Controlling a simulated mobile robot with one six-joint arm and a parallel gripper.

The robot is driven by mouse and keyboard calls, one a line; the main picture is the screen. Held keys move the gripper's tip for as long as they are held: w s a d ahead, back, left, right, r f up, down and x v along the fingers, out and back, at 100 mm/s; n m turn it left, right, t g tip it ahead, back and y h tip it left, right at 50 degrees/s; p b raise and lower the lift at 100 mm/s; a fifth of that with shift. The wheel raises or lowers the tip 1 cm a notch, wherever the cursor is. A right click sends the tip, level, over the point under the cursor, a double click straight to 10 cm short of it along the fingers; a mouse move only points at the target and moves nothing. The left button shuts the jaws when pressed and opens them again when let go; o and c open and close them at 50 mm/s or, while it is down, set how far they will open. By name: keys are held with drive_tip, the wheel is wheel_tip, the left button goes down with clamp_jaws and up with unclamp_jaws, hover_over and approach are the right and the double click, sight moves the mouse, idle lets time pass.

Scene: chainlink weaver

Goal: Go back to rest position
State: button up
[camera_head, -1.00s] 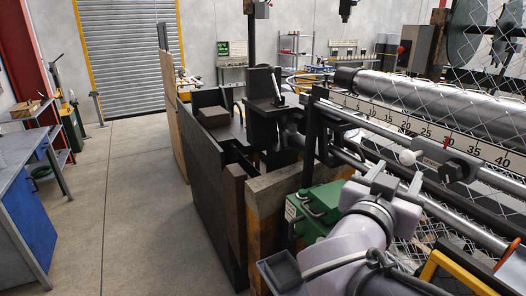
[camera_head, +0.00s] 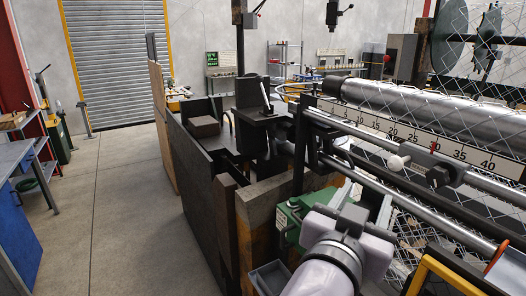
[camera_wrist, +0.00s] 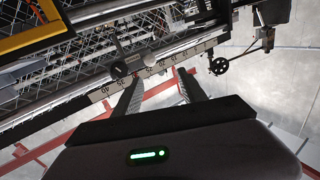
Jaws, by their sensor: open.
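My gripper (camera_head: 370,200) shows at the lower right of the head view, at the end of my pale arm, in front of the weaving machine's rails. In the wrist view, my gripper (camera_wrist: 160,76) has its two grey fingers spread apart with nothing between them. The machine's scale bar (camera_wrist: 92,97) and a dark clamp with a light knob lie beyond the fingers. In the head view, the scale bar (camera_head: 400,135) runs along the machine, behind the fingers. I cannot tell the exact distance from the fingers to the rails.
A green box (camera_head: 290,218) on the machine stands just left of my arm. A yellow frame (camera_head: 455,275) is close on the right. Wire mesh and a long metal roller (camera_head: 430,108) lie behind. Open concrete floor (camera_head: 120,200) is at the left, beside a blue workbench (camera_head: 25,220).

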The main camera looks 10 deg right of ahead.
drive_tip(key=w+a+f+n+t+y+b, duration=0.1)
drive_tip(key=w+a+f+n+y+b, duration=0.15)
drive_tip(key=a+f+y, duration=0.35)
drive_tip(key=w+a+f+n+t+y+b, duration=0.1)
drive_tip(key=w+a+f+n+y+b, duration=0.2)
drive_tip(key=a+y, duration=0.5)
drive_tip(key=s+f+g+b, duration=0.3)
drive_tip(key=s+f+g, duration=0.6)
drive_tip(key=s+f, duration=0.6)
wheel_tip(320, 180, down, 3)
drive_tip(key=shift+s+d+r+y+b, duration=0.1)
drive_tip(key=shift+s+d+y+b, duration=0.05)
drive_tip(key=shift+s+y+b, duration=0.2)
